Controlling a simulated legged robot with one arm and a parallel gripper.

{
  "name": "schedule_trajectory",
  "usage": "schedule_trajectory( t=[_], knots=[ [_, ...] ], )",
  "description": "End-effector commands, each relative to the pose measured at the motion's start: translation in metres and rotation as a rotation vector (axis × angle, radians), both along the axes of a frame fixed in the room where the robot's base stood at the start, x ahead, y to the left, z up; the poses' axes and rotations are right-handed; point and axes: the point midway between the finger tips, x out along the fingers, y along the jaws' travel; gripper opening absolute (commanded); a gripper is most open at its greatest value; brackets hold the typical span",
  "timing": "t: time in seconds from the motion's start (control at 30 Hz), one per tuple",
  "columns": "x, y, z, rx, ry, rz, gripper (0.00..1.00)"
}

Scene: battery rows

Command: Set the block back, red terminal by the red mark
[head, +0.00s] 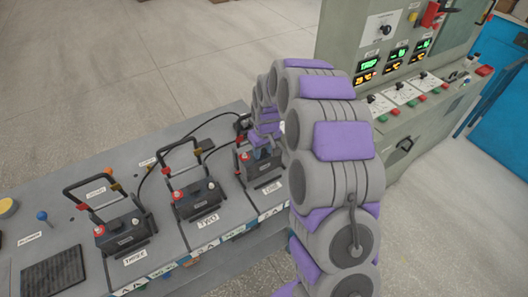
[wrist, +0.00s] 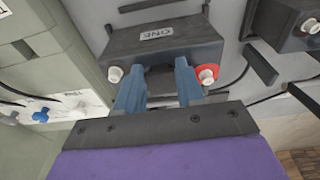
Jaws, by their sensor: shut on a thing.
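The red terminal (wrist: 207,75) is on the right in the wrist view, and a plain pale terminal (wrist: 114,75) is on the left. In the head view the block (head: 262,168) is at the bench's right-hand bay, with its red terminal (head: 243,157) on the left. My arm covers part of it. I cannot tell whether it rests fully on the bench, and no red mark is clearly readable.
Blocks TWO (head: 197,200) and THREE (head: 124,232) stand to the left on the grey bench (head: 165,262), under raised black handles. Dark cables run between the bays. A grey control cabinet (head: 410,125) stands close on the right. Open floor lies behind the bench.

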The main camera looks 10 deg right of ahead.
Motion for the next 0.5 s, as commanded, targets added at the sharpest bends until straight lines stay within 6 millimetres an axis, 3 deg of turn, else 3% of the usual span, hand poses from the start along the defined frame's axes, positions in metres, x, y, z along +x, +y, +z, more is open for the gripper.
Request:
schedule_trajectory(
  t=[0.2, 0.5],
  knots=[
    [-0.001, -0.001, -0.028, 0.000, 0.003, -0.001, 0.00],
    [-0.001, 0.000, -0.030, -0.001, 0.001, -0.001, 0.00]
  ],
)
